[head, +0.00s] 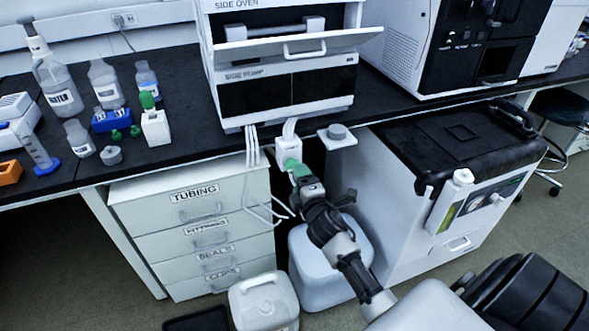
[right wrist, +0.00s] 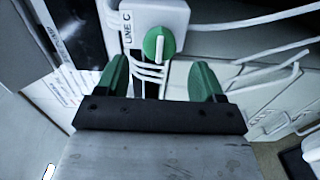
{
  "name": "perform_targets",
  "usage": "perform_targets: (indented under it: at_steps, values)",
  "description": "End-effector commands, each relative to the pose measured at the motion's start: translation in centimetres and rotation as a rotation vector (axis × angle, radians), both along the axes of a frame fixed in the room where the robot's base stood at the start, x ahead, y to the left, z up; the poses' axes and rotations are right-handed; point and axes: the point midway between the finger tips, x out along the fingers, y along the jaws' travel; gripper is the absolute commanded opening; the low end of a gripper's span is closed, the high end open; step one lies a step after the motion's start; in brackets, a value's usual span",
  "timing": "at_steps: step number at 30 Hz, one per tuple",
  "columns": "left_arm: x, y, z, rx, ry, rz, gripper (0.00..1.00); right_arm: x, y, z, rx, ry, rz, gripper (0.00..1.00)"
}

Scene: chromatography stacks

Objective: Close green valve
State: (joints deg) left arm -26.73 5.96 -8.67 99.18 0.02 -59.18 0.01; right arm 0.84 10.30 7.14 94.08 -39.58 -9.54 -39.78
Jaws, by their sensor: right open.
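The green valve (right wrist: 159,44) is a round green knob with a white bar across it, on the front of a white box (right wrist: 178,18) labelled LINE C. In the right wrist view the bar stands roughly upright. My right gripper (right wrist: 160,78) is open, with its green fingers spread to either side below the knob and nothing between them. In the head view the right gripper (head: 297,169) is just in front of the white box (head: 288,148) under the bench edge, and it largely hides the knob. My left gripper is not in view.
White tubes hang by the box. A drawer cabinet (head: 197,239) stands left of it and a white cabinet with a black lid (head: 455,145) right. Plastic containers (head: 264,303) stand below on the floor. Bottles and the stacked instrument (head: 284,65) are on the bench.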

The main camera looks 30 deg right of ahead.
Motion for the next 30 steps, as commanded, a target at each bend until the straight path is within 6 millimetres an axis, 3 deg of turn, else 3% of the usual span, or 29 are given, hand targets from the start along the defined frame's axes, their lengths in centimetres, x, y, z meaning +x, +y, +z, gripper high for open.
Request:
perform_targets:
  at_steps: [3,9,27,30]
  values:
    - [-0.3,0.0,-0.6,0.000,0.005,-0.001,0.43,-2.3,0.6,0.0,0.003,0.002,0.000,0.68]
    - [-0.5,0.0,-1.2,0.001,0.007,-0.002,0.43,-4.4,1.1,-0.1,0.002,0.001,0.000,0.68]
    - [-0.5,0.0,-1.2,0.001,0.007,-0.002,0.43,-4.6,1.2,-0.1,0.003,0.000,0.000,0.68]
    - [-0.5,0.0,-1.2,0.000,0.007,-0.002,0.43,-5.0,1.4,-1.2,0.052,0.028,-0.007,0.68]
